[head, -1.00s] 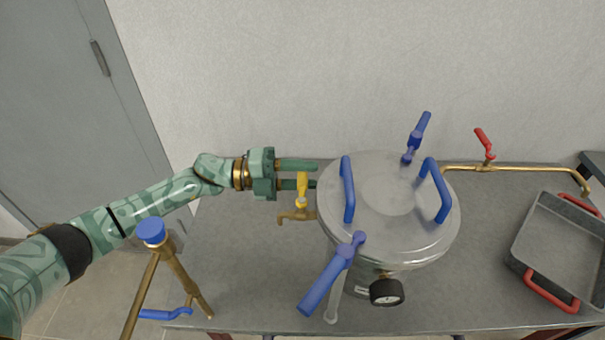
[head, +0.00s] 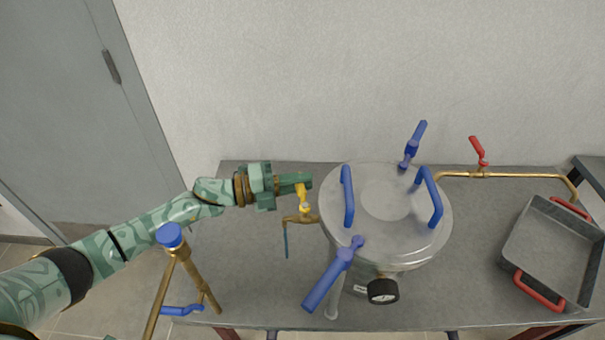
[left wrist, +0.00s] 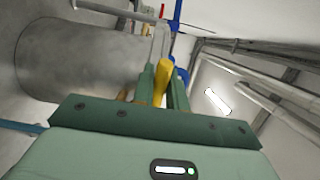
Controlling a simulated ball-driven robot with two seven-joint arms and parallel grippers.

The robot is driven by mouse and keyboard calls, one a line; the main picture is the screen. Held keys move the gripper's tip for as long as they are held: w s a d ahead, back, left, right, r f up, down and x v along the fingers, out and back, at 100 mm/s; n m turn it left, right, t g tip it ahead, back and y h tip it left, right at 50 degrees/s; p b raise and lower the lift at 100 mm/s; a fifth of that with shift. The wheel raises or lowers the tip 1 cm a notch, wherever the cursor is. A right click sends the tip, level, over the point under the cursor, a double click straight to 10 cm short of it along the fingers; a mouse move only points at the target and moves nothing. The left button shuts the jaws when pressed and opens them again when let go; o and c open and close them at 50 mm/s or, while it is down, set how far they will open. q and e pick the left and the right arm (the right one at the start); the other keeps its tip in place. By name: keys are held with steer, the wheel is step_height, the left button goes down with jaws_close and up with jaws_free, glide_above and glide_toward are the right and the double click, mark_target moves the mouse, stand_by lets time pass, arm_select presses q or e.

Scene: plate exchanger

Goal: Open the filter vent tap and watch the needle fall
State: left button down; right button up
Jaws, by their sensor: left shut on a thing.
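The steel filter vessel (head: 386,245) stands on the grey table. The vent tap (head: 303,217) is a brass spout with a yellow lever (head: 302,198) on the vessel's left side. A thin blue stream (head: 285,242) hangs below the spout. My left gripper (head: 303,182) is shut on the yellow lever, and the left wrist view shows the lever (left wrist: 161,78) between its two fingers. My right gripper is not in view.
Blue handles (head: 347,197) stand on the lid, and a long blue lever (head: 327,284) juts out in front. A brass pipe with a red valve (head: 479,152) runs behind. A grey tray (head: 548,252) with red handles is at the right. A brass stand with a blue cap (head: 170,235) is at the front left.

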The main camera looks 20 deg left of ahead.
arm_select(q)
steer(key=shift+s+a+r+n+t+y+p, duration=0.1)
steer(key=shift+s+a+n+t+y+p, duration=0.1)
steer(key=shift+n+t+y+p, duration=0.3)
steer(key=shift+s+a+n+t+y+p, duration=0.2)
steer(key=shift+n+t+y+p, duration=0.1)
steer(key=shift+n+t+p, duration=0.3)
steer(key=shift+s+a+n+t+y+p, duration=0.25)
steer(key=shift+n+t+y+p, duration=0.35)
steer(key=shift+t, duration=0.3)
steer(key=shift+f, duration=0.2)
steer(key=c, duration=1.4)
jaws_free()
steer(key=v, duration=1.6)
steer(key=shift+s+r, duration=0.15)
steer(key=shift+r, duration=0.05)
steer(key=shift+a, duration=0.1)
